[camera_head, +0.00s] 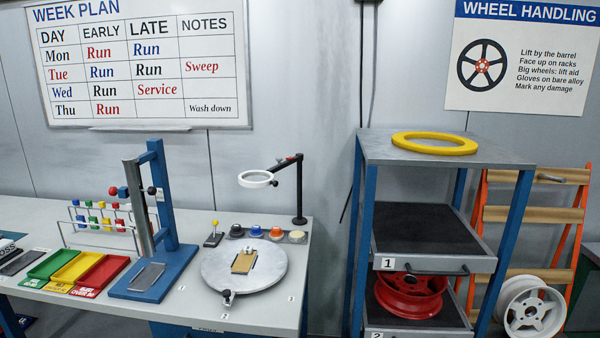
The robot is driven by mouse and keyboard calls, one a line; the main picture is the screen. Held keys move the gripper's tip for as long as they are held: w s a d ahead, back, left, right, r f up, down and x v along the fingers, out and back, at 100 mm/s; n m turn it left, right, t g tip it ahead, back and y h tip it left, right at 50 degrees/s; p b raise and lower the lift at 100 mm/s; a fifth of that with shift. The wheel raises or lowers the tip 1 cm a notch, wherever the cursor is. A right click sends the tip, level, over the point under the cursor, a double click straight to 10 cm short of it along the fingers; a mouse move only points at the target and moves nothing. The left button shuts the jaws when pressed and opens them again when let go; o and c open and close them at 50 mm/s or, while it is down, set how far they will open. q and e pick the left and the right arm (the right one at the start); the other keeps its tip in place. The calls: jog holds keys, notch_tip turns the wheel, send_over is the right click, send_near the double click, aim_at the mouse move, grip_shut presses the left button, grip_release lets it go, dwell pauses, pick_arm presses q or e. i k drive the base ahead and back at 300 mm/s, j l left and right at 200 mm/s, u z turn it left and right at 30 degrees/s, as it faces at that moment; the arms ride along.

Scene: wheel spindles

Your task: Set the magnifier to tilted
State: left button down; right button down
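The magnifier (256,179) is a white ring lens on a black jointed arm. Its black post (299,195) stands on the bench at the back right corner. The ring hangs above the back of a round grey turntable (216,271) and looks close to level, seen as a flat ellipse. A dark joint with a small red part sits near the top of the post. Neither of my grippers shows in the head view.
A blue press frame (160,200) stands left of the turntable. Coloured trays (98,274) lie at the left. Several knobs stand behind the turntable. A blue rack (363,215) with a yellow ring (434,150) on top stands to the right, beyond a gap.

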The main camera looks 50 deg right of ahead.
aim_at(251, 185)
jog(key=z, duration=1.4)
